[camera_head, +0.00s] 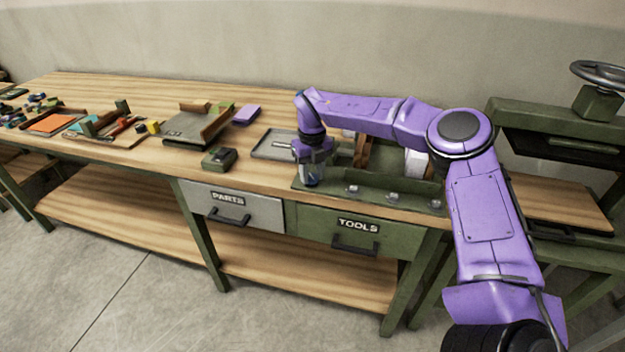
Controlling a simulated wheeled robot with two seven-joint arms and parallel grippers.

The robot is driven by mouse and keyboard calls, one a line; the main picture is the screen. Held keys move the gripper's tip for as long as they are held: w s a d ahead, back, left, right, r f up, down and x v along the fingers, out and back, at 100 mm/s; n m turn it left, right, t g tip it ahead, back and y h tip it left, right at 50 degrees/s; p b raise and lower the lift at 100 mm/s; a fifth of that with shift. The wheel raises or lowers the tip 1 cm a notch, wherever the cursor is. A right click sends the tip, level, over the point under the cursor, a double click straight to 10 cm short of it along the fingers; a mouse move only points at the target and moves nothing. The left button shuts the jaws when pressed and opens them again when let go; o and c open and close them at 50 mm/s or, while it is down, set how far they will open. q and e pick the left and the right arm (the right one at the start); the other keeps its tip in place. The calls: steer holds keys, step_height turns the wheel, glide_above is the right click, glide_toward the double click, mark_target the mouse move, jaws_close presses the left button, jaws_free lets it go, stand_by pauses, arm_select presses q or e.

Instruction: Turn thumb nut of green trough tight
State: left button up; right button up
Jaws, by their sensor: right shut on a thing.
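The green trough (385,207) lies along the front edge of the wooden bench, above the drawer marked TOOLS. Several small pale metal nuts show along its front, one of them near the middle (352,190). My right gripper (312,181) points down at the trough's left end. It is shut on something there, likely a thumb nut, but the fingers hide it. Brown boards and a white block stand in or behind the trough, partly hidden by my right arm. My left gripper is not in view.
A grey metal tray (267,146) lies left of the trough. A small dark green box (219,158) sits near the front edge. A green press with a handwheel (600,73) stands at the right. Boards, blocks and papers crowd the bench's left part.

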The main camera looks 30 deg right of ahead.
mark_target(312, 176)
steer(key=m+b, duration=0.3)
steer(key=m, duration=0.1)
steer(key=shift+f+m+b, duration=0.2)
steer(key=shift+m+b, duration=0.1)
steer(key=shift+b, duration=0.05)
steer(key=m+b, duration=0.2)
steer(key=shift+r+m, duration=0.1)
steer(key=shift+m, duration=0.2)
steer(key=shift+w+r+m+b, duration=0.1)
steer(key=shift+m+b, duration=0.3)
steer(key=shift+m, duration=0.1)
steer(key=o, duration=1.1)
steer(key=shift+c, duration=0.2)
step_height(312, 176, up, 10)
steer(key=shift+r, duration=0.25)
steer(key=shift+f, duration=0.1)
